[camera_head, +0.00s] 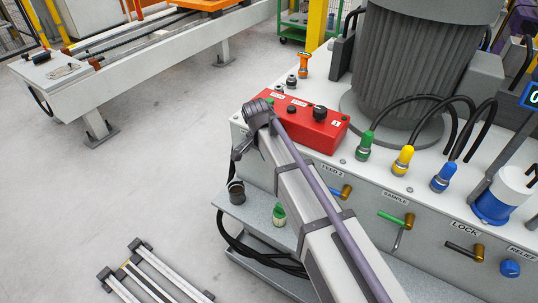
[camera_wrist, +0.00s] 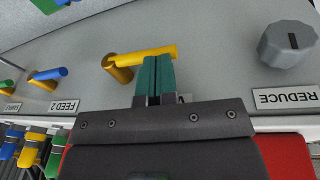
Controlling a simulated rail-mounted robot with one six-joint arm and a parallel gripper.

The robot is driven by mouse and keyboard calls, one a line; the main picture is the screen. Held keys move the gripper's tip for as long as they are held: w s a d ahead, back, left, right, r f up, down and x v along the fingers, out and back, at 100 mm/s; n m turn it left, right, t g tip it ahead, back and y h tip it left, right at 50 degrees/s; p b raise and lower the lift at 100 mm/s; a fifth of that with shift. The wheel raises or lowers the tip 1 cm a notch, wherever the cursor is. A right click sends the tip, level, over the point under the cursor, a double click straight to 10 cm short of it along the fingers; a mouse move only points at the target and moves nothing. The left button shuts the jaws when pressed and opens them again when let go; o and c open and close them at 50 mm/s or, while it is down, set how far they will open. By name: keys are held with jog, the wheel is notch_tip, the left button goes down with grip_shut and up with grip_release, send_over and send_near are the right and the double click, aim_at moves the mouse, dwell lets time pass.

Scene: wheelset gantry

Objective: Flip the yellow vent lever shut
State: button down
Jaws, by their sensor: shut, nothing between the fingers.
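The yellow lever (camera_wrist: 140,54) shows in the wrist view, on the pale panel face. Its brass-yellow pivot (camera_wrist: 121,72) is at its left end, and its bar runs to the right, nearly level and slightly raised at the tip. My gripper (camera_wrist: 153,58) has its two teal fingers shut together with nothing between them. The fingertips are at the lower edge of the bar, near its free end; I cannot tell whether they touch it. Any label of this lever is hidden. In the head view, the lever and the fingers are hidden behind my arm.
A blue lever marked FEED 2 (camera_wrist: 47,74) sits to the left in the wrist view, and a grey REDUCE knob (camera_wrist: 287,44) to the right. The red control box (camera_head: 310,128) stands on the cabinet top. The SAMPLE lever (camera_head: 394,217) and LOCK lever (camera_head: 465,251) are farther right.

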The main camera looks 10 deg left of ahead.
jog(key=w+a+r+p, duration=0.1)
jog(key=a+r+p, duration=0.6)
jog(key=r+p, duration=0.1)
jog(key=shift+r+p, duration=0.35)
jog(key=shift+r, duration=0.55)
jog(key=s+d+r+n+p, duration=0.2)
jog(key=s+d, duration=0.3)
jog(key=d, duration=0.6)
jog(key=s+d+r+n+y+p, duration=0.1)
jog(key=s+d+r+n+p, duration=0.1)
jog(key=s+d, duration=0.4)
jog(key=s+d+r+n+y+p, duration=0.1)
jog(key=s+d, duration=0.5)
jog(key=d, duration=1)
jog(key=shift+d+r+n+g+p, duration=0.4)
jog(key=shift+r+n+p, duration=0.3)
jog(key=shift+p, duration=0.1)
